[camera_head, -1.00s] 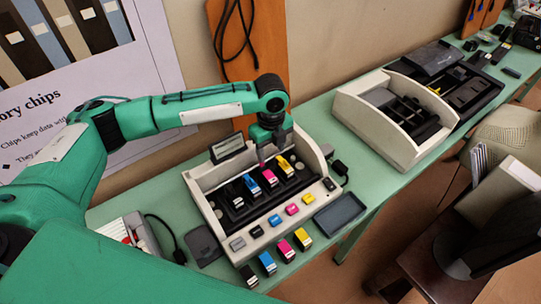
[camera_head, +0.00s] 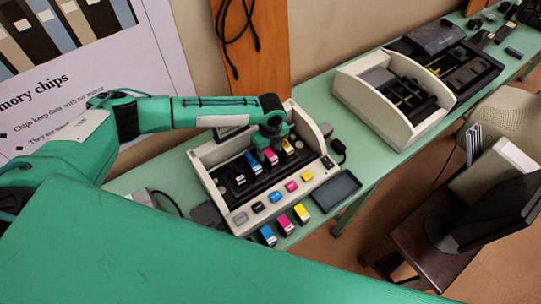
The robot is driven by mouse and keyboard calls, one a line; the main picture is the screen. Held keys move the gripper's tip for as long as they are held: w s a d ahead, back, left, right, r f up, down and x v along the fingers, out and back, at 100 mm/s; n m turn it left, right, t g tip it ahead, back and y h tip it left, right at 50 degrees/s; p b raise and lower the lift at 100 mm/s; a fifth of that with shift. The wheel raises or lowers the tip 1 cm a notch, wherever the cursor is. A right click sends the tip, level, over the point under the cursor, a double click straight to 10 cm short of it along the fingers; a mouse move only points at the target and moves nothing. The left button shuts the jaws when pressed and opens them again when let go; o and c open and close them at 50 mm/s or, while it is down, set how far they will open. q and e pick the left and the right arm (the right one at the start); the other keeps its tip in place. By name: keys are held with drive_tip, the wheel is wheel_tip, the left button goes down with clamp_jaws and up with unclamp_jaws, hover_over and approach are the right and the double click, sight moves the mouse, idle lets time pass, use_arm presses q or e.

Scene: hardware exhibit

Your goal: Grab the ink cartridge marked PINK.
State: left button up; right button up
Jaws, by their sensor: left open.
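The pink ink cartridge (camera_head: 271,157) stands inside the open white printer (camera_head: 232,151), in a row with a black cartridge (camera_head: 240,180), a blue cartridge (camera_head: 252,161) and a yellow cartridge (camera_head: 288,147). My left gripper (camera_head: 270,154) points down right over the pink cartridge. Its jaws are open and seem to be around or just above the cartridge's top; I cannot tell whether they touch it. A second pink cartridge (camera_head: 284,225) lies on the green table in front of the printer. My right gripper is not in view.
A blue cartridge (camera_head: 267,235) and a yellow cartridge (camera_head: 301,214) lie beside the second pink one. Coloured buttons line the printer's front. A dark tray (camera_head: 337,191) lies to its right. Another open white machine (camera_head: 390,105) stands farther right on the table (camera_head: 330,128).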

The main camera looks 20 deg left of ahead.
use_arm(q)
drive_tip(key=shift+f, duration=0.95)
drive_tip(key=c, duration=1)
drive_tip(key=shift+c, duration=0.4)
drive_tip(key=shift+r, duration=0.15)
